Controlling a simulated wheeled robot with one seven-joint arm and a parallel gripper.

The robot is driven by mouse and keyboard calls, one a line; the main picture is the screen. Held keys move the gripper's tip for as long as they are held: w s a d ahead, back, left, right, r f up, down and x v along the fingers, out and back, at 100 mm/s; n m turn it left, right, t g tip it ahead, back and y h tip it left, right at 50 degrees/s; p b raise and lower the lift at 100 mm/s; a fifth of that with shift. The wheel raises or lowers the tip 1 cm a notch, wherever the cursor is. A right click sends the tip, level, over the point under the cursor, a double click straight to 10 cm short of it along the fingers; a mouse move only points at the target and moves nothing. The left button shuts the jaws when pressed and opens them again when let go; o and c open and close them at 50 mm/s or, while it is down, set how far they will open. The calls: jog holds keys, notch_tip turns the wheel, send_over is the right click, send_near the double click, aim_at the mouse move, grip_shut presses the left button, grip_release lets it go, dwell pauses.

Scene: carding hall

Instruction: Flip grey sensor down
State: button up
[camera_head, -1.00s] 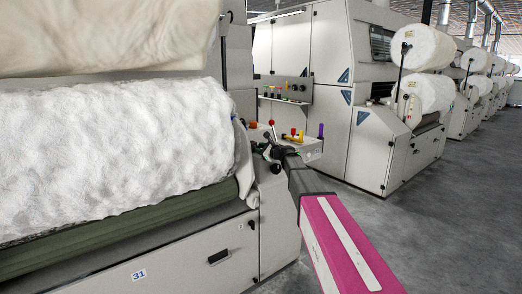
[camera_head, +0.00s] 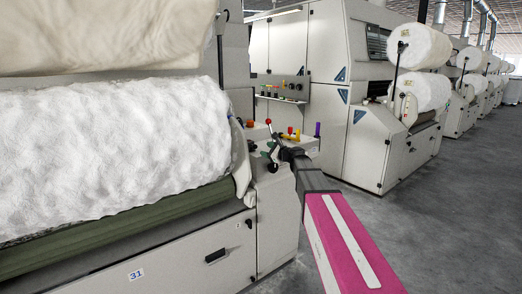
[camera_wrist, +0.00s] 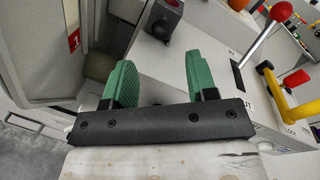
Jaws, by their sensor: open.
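My gripper (camera_wrist: 160,78) has two green fingers, set wide apart with nothing between them. In the head view it shows small and dark at the end of my arm, by the near machine's control shelf (camera_head: 306,148). A small dark grey box (camera_wrist: 166,16) with a dark reddish round part on top and a black ball at its lower front stands just beyond the fingertips, slightly right of the gap between them. It may be the grey sensor; I cannot tell for sure. No finger appears to touch it.
A red-ball lever (camera_wrist: 262,38) and a yellow handle (camera_wrist: 277,92) stand right of my fingers. The near machine (camera_head: 180,262) bears a big white fibre roll (camera_head: 110,150) left of my arm. Clear floor (camera_head: 440,220) lies to the right.

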jog(key=v, duration=0.3)
jog(key=shift+s+d, duration=0.3)
jog(key=s+f+n+g+h, duration=0.4)
jog(key=s+f+n+g, duration=0.45)
jog(key=s+f, duration=0.95)
jog(key=s+d+f+n+g+h, duration=0.2)
jog(key=s+d+f+n+h, duration=0.2)
jog(key=s+f, duration=0.3)
jog(key=s+d+f+n+g+h, duration=0.1)
jog(key=s+d+f+n+h, duration=0.3)
jog(key=s+f+n, duration=0.3)
jog(key=s+d, duration=0.1)
jog(key=s, duration=0.3)
jog(key=shift+s+g, duration=0.2)
jog(key=shift+g, duration=0.15)
jog(key=shift+f+n, duration=0.1)
jog(key=shift+n, duration=0.15)
